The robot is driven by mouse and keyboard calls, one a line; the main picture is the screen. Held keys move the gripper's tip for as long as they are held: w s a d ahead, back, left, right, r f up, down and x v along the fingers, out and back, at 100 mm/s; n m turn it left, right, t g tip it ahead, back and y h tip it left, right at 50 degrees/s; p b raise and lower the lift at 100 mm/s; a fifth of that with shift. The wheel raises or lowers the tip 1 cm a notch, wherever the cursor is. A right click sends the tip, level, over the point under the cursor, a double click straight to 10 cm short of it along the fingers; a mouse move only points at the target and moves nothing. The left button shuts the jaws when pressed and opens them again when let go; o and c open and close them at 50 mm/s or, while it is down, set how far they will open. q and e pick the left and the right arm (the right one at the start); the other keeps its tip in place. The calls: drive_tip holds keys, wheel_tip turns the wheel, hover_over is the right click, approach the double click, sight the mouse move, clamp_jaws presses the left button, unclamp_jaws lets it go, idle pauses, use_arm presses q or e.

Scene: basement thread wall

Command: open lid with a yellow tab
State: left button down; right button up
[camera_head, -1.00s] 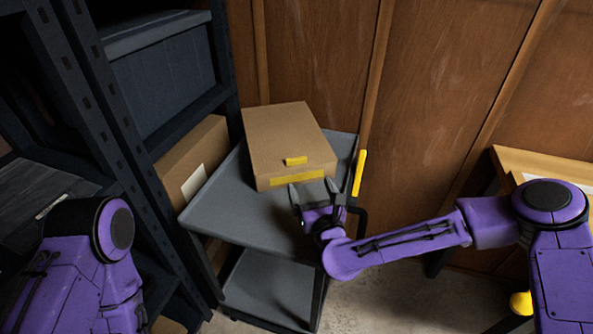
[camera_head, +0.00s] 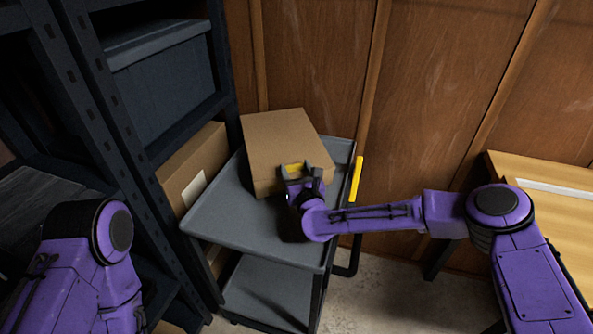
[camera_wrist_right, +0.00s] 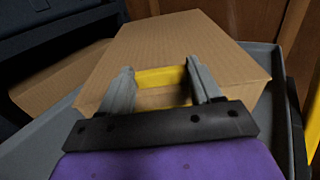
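A brown cardboard box (camera_head: 283,138) with its lid down sits on the top shelf of a grey cart. Its yellow tab (camera_head: 293,169) is at the front edge of the lid, and it also shows in the right wrist view (camera_wrist_right: 162,77). My right gripper (camera_head: 299,174) is at the box front, its fingers apart on either side of the tab in the right wrist view (camera_wrist_right: 160,85). I cannot tell whether the fingers touch the tab. The yellow strip on the box front is mostly hidden by the gripper. My left gripper is out of view; only my left arm shows.
A dark shelf rack with a grey bin (camera_head: 165,85) and a cardboard box (camera_head: 195,165) stands left. A wooden table (camera_head: 545,172) is at right. A wood wall is behind.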

drive_tip(key=c, duration=0.7)
drive_tip(key=shift+o, duration=0.2)
wheel_tip(320, 180, up, 13)
drive_tip(key=w+g+p, duration=0.2)
drive_tip(key=g+p, duration=0.1)
drive_tip(key=p, duration=1)
drive_tip(key=shift+a+r+g+h, duration=0.15)
drive_tip(key=shift+g+h, duration=0.25)
drive_tip(key=w+r+p, duration=0.2)
drive_tip(key=w+r, duration=0.1)
drive_tip(key=r, duration=0.3)
drive_tip(key=shift+w+a, duration=0.25)
drive_tip(key=shift+a, duration=0.05)
drive_tip(key=shift+w+r, duration=0.45)
drive_tip(key=shift+r, duration=0.3)
